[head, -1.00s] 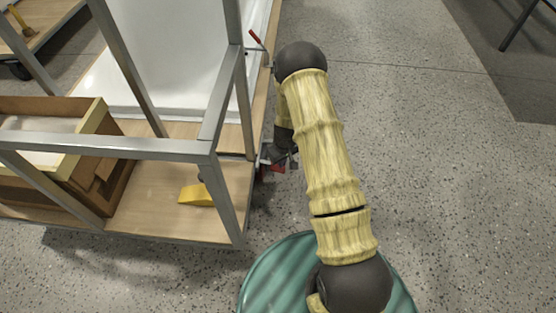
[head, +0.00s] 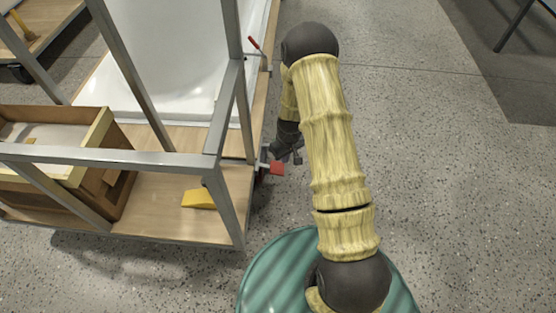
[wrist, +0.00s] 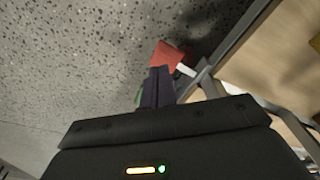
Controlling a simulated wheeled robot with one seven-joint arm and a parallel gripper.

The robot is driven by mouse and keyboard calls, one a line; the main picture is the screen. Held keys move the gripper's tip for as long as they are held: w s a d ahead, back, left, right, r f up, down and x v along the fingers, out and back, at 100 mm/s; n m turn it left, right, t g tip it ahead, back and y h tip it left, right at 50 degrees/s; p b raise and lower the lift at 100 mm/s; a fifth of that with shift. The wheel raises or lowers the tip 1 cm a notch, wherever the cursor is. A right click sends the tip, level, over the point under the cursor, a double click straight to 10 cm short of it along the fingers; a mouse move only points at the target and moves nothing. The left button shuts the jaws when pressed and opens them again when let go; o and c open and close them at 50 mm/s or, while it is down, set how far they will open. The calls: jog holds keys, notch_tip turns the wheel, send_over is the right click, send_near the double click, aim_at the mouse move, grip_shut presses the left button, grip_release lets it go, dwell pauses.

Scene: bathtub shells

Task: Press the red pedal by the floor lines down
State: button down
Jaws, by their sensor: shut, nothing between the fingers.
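The red pedal (head: 277,168) sticks out from the right side of the metal-framed trolley (head: 238,212), low down near the floor. It also shows in the wrist view (wrist: 167,55), on a pale lever just beyond my fingertips. My gripper (head: 297,158) is shut and empty, just above and right of the pedal in the head view. In the wrist view my shut fingers (wrist: 157,84) point toward the pedal and overlap its lower edge. I cannot tell whether they touch it.
A white bathtub shell (head: 170,75) stands on the trolley. A wooden box (head: 118,150) and a yellow wedge (head: 199,199) lie on its lower board. A red-tipped lever (head: 255,43) rises farther back. Open speckled floor (head: 440,190) lies to the right.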

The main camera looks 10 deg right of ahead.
notch_tip(320, 180, up, 10)
jog(key=s+p, duration=0.1)
jog(key=p, duration=0.2)
jog(key=shift+s+d+f+p, duration=0.15)
jog(key=shift+p, duration=0.25)
jog(key=s+a+r+m+p, duration=0.1)
jog(key=s+r+p, duration=0.2)
jog(key=s+r, duration=0.5)
jog(key=s+r+m+t+p, duration=0.15)
jog(key=s+r, duration=0.25)
jog(key=r, duration=0.8)
jog(key=s+a+r+m+p, duration=0.1)
jog(key=s+r+p, duration=0.3)
jog(key=r, duration=0.7)
jog(key=w+r+p+v, duration=0.1)
jog(key=w+p+v, duration=0.2)
jog(key=p+v, duration=1.5)
jog(key=w+a+p+v, duration=0.1)
jog(key=w+p+v, duration=0.3)
jog(key=p+v, duration=1.4)
jog(key=shift+w+r+p, duration=0.15)
jog(key=shift+r+p, duration=0.35)
jog(key=shift+r, duration=0.15)
jog(key=shift+a, duration=0.1)
